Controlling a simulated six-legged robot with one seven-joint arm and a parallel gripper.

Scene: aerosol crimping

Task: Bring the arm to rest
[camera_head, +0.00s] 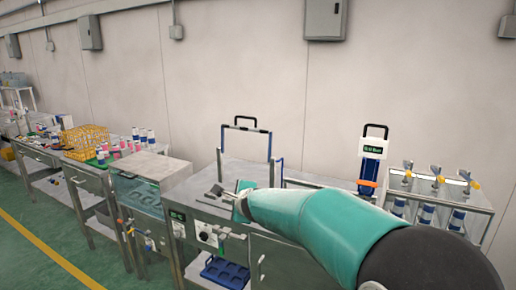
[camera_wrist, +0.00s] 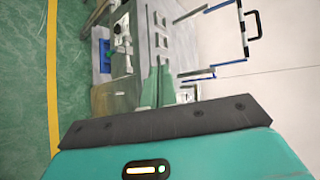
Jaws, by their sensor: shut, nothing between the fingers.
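My teal arm reaches in from the lower right in the head view. The wrist view is turned sideways. My teal wrist housing and a dark bar fill its lower part, and the bench front (camera_wrist: 122,45) is beyond.
A black-handled frame (camera_head: 245,128) stands on the bench. A rack with several dispensers (camera_head: 437,190) is at right. Yellow baskets (camera_head: 84,138) and bottles (camera_head: 143,136) stand on the left tables. Green floor (camera_head: 40,240) with a yellow line is clear at lower left.

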